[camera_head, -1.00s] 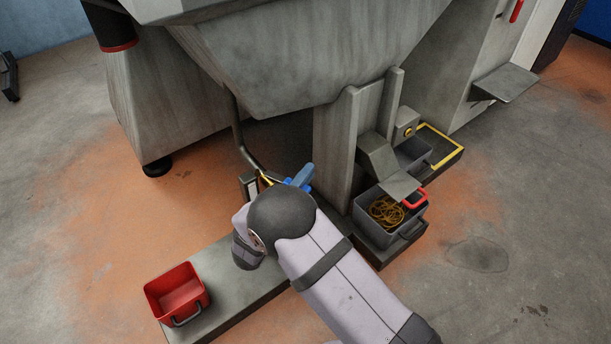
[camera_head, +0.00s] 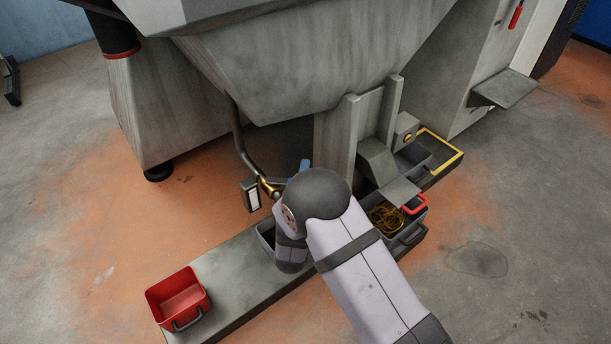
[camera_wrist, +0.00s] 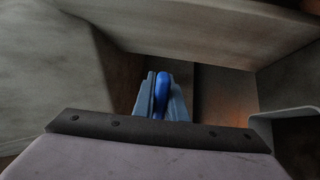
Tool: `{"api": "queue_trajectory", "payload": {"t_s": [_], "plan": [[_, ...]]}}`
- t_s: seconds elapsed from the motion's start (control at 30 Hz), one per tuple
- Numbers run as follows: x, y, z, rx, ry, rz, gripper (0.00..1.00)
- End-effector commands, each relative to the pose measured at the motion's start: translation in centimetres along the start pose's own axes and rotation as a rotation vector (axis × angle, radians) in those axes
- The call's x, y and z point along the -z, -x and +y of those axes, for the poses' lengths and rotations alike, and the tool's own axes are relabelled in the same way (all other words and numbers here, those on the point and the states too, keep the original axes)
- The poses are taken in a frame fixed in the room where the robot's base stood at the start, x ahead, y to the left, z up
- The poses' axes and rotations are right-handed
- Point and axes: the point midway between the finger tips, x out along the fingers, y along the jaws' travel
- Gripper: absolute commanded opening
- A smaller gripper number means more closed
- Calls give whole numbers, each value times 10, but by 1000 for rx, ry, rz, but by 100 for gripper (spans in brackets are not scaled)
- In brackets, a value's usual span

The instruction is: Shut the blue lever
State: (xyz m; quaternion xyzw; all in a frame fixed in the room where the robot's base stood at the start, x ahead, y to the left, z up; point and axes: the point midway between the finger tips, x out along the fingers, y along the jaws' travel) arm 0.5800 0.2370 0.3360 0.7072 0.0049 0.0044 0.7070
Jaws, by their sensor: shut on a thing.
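The blue lever (camera_wrist: 161,96) shows in the wrist view as a dark, glossy blue rounded handle. It sits between the two lighter blue fingers of my gripper (camera_wrist: 161,84), which is shut on it. In the head view my gripper (camera_head: 305,165) is mostly hidden behind my wrist, with only a blue tip showing. A brass valve fitting (camera_head: 268,188) on a dark bent pipe shows just left of my wrist. I cannot make out the lever's angle clearly there.
A grey bin (camera_head: 264,236) stands below the valve, partly behind my wrist. A red bin (camera_head: 163,310) is at the front left of the ledge. To the right, a grey bin holds yellow rings (camera_head: 384,218). The big grey hopper (camera_head: 290,80) hangs above.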

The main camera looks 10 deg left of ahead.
Motion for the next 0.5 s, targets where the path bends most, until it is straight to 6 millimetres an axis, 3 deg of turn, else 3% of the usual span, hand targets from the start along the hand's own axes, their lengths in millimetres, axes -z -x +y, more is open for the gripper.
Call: {"api": "queue_trajectory", "payload": {"t_s": [0.5], "plan": [[6, -14, -7, -3, -1, 163, 0]]}}
